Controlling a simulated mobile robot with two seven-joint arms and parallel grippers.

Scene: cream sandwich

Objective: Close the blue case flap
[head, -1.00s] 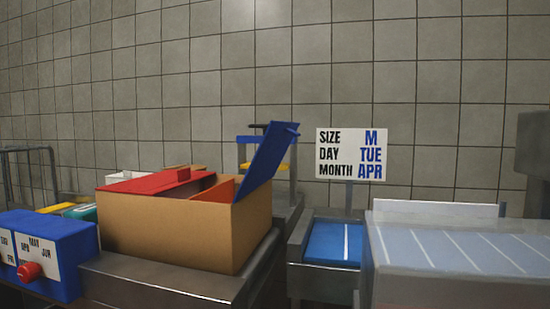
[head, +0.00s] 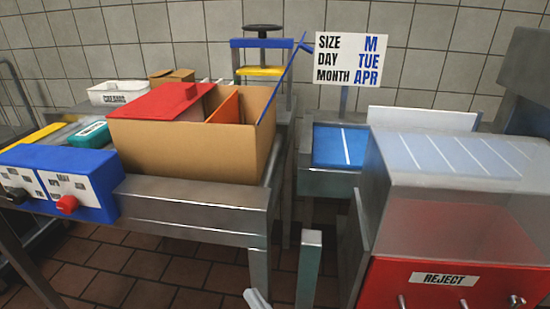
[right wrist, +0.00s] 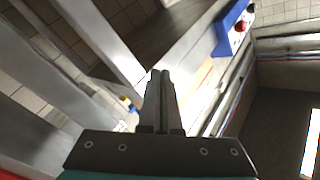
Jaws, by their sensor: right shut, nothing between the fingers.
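The case is a brown cardboard box (head: 190,150) on a metal table in the head view. Its blue flap (head: 281,82) stands up and leans outward at the right side, seen nearly edge-on, with a small blue tab near its top. The red flap (head: 160,102) lies over the left part of the box. An orange panel (head: 226,108) shows in the open right part. My right gripper (right wrist: 161,76) is shut and empty in the right wrist view, with no case near its fingertips. My left gripper is not in view.
A sign (head: 347,58) on a post stands right of the flap. A blue control box (head: 75,180) sits at the table's front left. A blue-topped stand (head: 262,43) is behind the case.

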